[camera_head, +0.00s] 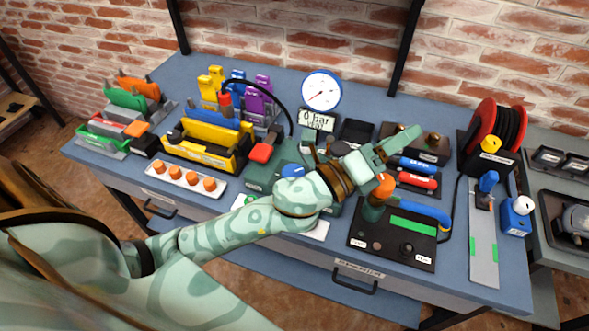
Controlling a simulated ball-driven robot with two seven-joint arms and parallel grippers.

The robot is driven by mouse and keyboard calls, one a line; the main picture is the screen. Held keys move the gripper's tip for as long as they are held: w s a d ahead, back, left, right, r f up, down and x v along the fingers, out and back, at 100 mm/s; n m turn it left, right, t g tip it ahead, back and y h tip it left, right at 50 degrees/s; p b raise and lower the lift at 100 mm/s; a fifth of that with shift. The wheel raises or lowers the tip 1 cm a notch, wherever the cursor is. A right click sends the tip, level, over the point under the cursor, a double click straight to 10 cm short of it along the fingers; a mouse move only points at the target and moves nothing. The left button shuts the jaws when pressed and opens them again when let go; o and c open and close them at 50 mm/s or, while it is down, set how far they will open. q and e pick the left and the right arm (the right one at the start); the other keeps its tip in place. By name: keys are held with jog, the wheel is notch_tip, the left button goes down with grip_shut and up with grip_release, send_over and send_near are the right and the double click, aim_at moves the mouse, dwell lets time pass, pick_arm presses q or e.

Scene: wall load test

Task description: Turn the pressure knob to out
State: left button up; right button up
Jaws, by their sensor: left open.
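A blue round knob (292,170), the likeliest pressure knob, sits on a dark green unit (259,176) near the middle of the bench. My left forearm and wrist cover part of this unit, so I cannot read the knob's markings. A white round gauge (321,91) with a red needle stands behind it, above a display (316,119) reading 0 bar. My left gripper (397,145) is open and empty, to the right of the knob and apart from it, above the tray with blue and red tools. My right gripper is not in view.
A red button (261,153) is on the unit's left. A yellow rack (208,145) and a white strip with orange knobs (187,179) are farther left. A black panel (394,237) with a blue handle lies front right. A red cable reel (493,127) stands right.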

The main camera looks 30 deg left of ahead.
pick_arm(q)
jog(key=s+d+r+m+g+h, duration=0.2)
jog(key=d+r+m+g+h, duration=0.3)
jog(key=m+h, duration=0.5)
jog(key=m+g+y, duration=1.4)
jog(key=m+y, duration=0.5)
jog(key=m, duration=1.1)
send_near(293, 172)
jog(key=f+b, duration=0.2)
jog(key=f, duration=0.2)
jog(key=f+b, duration=0.3)
jog(key=f, duration=0.2)
jog(key=shift+s+d+f, duration=0.1)
jog(key=shift+d+f, duration=0.05)
jog(key=shift+d, duration=0.05)
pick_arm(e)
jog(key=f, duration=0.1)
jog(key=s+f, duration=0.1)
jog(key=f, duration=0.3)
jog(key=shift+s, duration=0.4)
pick_arm(q)
jog(key=shift+c, duration=0.2)
jog(key=c, duration=0.9)
